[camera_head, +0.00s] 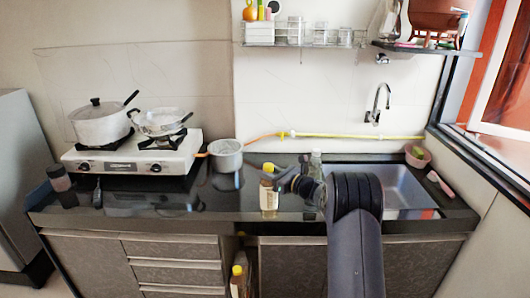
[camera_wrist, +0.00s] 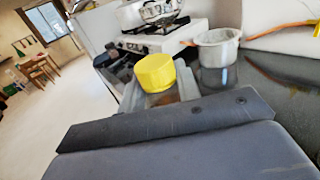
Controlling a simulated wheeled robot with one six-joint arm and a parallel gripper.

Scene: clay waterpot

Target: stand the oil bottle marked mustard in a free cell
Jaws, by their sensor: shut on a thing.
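A bottle with a yellow cap and a pale label (camera_head: 268,197) is upright at the front part of the counter, left of the sink. My gripper (camera_head: 273,182) is shut on its upper part, just below the cap. The label is too small to read, and I cannot tell whether the base touches the counter. In the wrist view the yellow cap (camera_wrist: 155,73) shows beyond my gripper's grey body, which hides most of the bottle. Another yellow-capped bottle (camera_head: 238,282) stands low in the opening between the cabinet fronts. No cells can be made out clearly.
A clear bottle (camera_head: 316,160) stands behind my arm, beside the sink (camera_head: 402,188). A grey pot (camera_head: 227,156) stands on the counter, right of the stove (camera_head: 130,160). A dark cylinder (camera_head: 60,180) stands at the left end. Some dark counter (camera_head: 215,200) is clear left of the held bottle.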

